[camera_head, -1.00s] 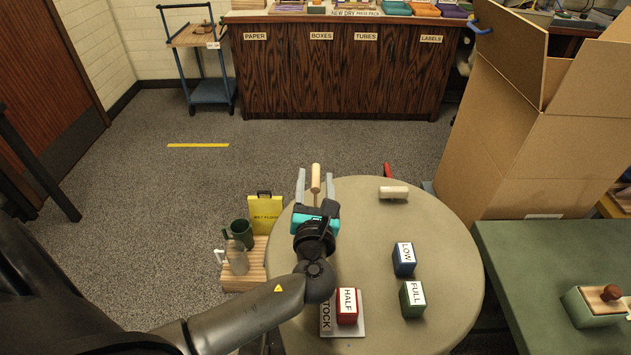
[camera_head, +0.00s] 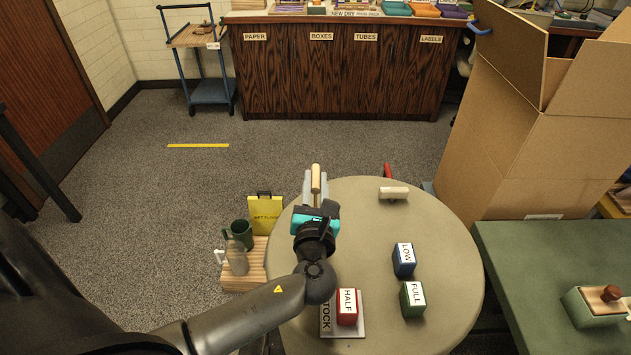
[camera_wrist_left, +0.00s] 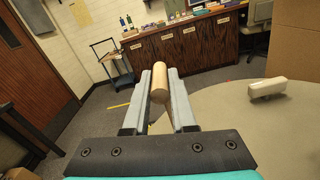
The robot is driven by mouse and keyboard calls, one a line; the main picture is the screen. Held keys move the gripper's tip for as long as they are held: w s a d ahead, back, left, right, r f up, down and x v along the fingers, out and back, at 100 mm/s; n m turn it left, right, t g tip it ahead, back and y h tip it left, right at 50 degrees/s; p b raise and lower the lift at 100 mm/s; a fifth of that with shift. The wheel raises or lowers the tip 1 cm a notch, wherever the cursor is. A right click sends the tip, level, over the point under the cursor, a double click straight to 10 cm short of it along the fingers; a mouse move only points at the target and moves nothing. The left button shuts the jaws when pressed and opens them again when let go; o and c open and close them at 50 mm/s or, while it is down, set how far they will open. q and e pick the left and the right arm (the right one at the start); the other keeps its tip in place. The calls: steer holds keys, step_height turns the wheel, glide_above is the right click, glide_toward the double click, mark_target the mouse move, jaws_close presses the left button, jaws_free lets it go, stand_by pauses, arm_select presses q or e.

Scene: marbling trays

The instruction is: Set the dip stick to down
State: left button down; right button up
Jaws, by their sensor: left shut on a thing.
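The dip stick, as I take it, shows as a light wooden handle (camera_head: 316,177) pointing up and away at the far left part of the round table (camera_head: 440,240). In the left wrist view its round wooden end (camera_wrist_left: 161,80) lies between my fingers. My left gripper (camera_head: 315,188) is shut on it, one finger pad against each side; it also shows in the left wrist view (camera_wrist_left: 161,95). The lower part of the stick is hidden by my gripper. My right gripper is not in view.
A cream cylinder (camera_head: 393,192) lies on the table to the right. Blocks marked LOW (camera_head: 403,260), FULL (camera_head: 412,300) and HALF (camera_head: 347,307) stand nearer. A large cardboard box (camera_head: 520,140) is at the right. The table's middle is clear.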

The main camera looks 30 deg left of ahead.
arm_select(q)
steer(key=shift+f, duration=0.1)
stand_by(0.7)
step_height(320, 180, down, 5)
steer(key=b, duration=0.3)
steer(key=c, duration=0.7)
jaws_free()
steer(key=shift+c, duration=0.2)
steer(key=p+v, duration=0.1)
steer(key=v, duration=1.4)
steer(key=shift+s+d, duration=0.1)
steer(key=shift+d, duration=0.05)
